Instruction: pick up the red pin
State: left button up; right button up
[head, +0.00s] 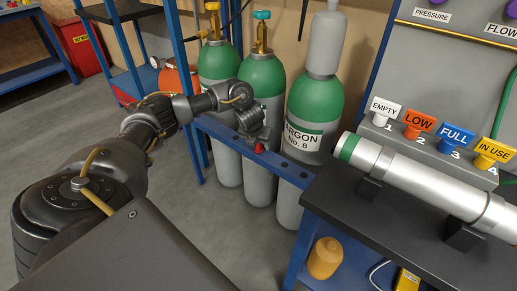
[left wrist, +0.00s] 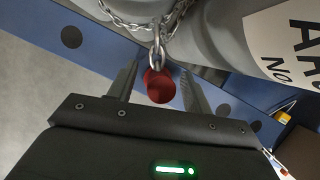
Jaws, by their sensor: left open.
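The red pin (head: 260,148) shows as a small red knob at the blue rail in front of the gas cylinders. In the left wrist view the red pin (left wrist: 159,86) is a round red head seen end-on, with a chain link touching or just above it. My left gripper (head: 255,137) is at the rail, just above the pin. In the left wrist view my left gripper (left wrist: 158,88) is open, with one finger on each side of the red head. I cannot tell whether either finger touches it. My right gripper is not in view.
A blue rail (head: 285,170) with holes runs before several green-topped cylinders (head: 316,98). A chain (left wrist: 135,22) hangs close by the pin. A dark bench (head: 345,203) with a silver cylinder (head: 420,182) stands at right. Floor at left is clear.

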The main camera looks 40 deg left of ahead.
pick_arm(q)
jog(key=c, duration=0.9)
jog(key=shift+c, duration=0.3)
